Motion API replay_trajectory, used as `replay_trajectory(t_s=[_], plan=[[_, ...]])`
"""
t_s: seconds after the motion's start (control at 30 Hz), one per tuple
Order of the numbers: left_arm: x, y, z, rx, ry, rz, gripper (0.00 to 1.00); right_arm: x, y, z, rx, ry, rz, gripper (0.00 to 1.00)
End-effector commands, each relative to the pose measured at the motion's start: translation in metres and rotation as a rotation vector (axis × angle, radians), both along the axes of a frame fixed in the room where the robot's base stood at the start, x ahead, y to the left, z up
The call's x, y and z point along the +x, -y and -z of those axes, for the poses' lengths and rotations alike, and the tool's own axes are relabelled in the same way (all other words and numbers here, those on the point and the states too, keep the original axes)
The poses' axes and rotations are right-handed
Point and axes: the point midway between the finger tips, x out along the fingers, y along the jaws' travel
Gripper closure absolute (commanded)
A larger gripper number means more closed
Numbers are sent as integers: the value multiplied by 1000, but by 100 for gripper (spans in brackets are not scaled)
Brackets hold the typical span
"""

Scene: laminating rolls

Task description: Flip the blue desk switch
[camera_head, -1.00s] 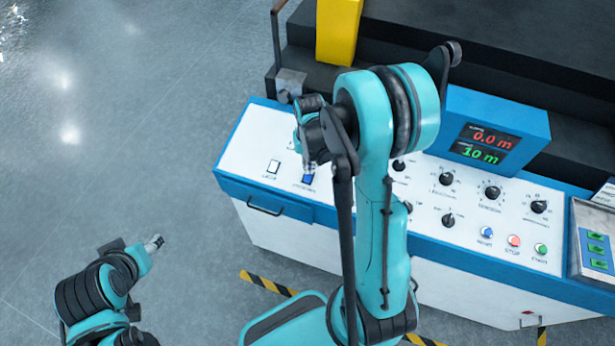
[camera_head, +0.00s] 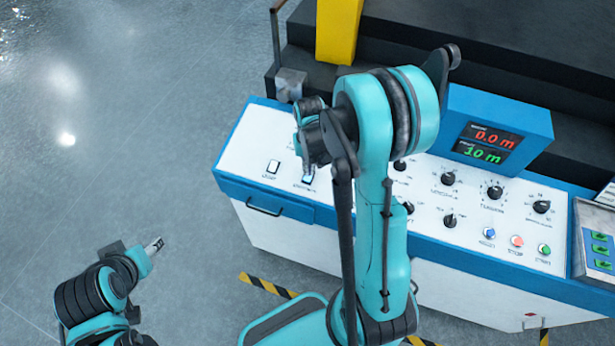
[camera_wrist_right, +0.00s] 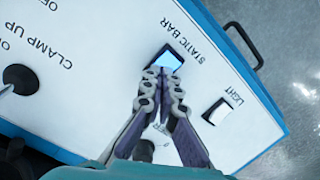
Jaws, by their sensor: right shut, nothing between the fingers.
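The blue desk switch (camera_wrist_right: 170,60), labelled STATIC BAR, is a small rocker in a dark frame on the white panel. In the right wrist view part of its face glows bright blue. In the head view the switch (camera_head: 307,178) is small and looks pale. My right gripper (camera_wrist_right: 163,73) is shut and empty, its fingertips at the switch's lower edge and covering part of it; I cannot tell whether they touch. In the head view the right gripper (camera_head: 309,163) is just above the switch. My left gripper (camera_head: 154,245) is over the floor, away from the desk; its jaw opening is unclear.
A white LIGHT switch (camera_wrist_right: 221,107) sits beside the blue one. A black CLAMP UP knob (camera_wrist_right: 20,79) is on the other side. More knobs (camera_head: 447,178), coloured buttons (camera_head: 517,241) and a display (camera_head: 487,146) lie further right. A black handle (camera_head: 264,208) is on the desk front.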

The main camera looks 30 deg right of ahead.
Motion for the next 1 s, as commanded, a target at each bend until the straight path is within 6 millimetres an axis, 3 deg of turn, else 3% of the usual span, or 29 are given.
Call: replay_trajectory(t_s=[0.17, 1.0], plan=[[0, 0, -4, 0, 0, 0, 51, 0, 0, -5, 0, 0, 0, 100], [0, 0, -48, 0, 0, 0, 51, 0, 0, -71, 0, 0, 0, 100]])
